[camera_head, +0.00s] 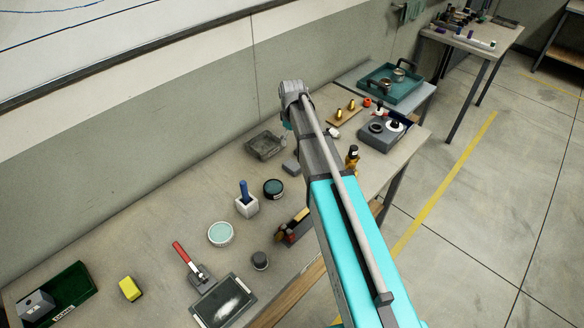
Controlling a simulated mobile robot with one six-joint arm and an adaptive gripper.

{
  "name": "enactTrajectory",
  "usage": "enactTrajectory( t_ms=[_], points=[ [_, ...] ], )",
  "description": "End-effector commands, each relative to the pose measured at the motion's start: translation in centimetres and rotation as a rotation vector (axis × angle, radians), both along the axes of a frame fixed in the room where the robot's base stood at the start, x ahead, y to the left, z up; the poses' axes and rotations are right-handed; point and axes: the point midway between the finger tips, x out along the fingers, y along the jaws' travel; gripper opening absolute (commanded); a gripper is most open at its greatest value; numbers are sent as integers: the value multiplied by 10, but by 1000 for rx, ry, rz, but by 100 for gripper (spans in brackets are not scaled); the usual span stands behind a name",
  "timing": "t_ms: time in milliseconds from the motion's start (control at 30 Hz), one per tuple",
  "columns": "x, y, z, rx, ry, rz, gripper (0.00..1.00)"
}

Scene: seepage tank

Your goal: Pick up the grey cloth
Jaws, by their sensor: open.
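I cannot make out the grey cloth for certain. A small grey block-like piece (291,166) lies on the long workbench (150,235), just left of my arm; it is too small to tell whether it is folded cloth. A dark grey shallow tray (265,146) sits behind it near the wall, and its contents are unclear. My turquoise and grey arm reaches up over the right part of the bench and hides some of the bench top. My gripper does not show.
A white holder with a blue handle (246,201), a round teal-topped dish (221,234), a red-handled tool (186,256), a black-framed plate (224,302), a yellow sponge (130,289) and a green bin (75,290) stand on the bench. A teal tray (385,85) stands beyond.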

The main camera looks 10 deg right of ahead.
Motion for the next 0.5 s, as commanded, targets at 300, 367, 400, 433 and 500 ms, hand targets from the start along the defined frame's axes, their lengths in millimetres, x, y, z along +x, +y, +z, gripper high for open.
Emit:
enactTrajectory(
  t_ms=[300,367,400,433,500],
  points=[
    [0,-1,-16,0,0,-2,100],
    [0,-1,-21,0,0,-2,100],
    [0,-1,-24,0,0,-2,100],
    [0,-1,-26,0,0,-2,100],
    [0,-1,-32,0,0,-2,100]
  ],
)
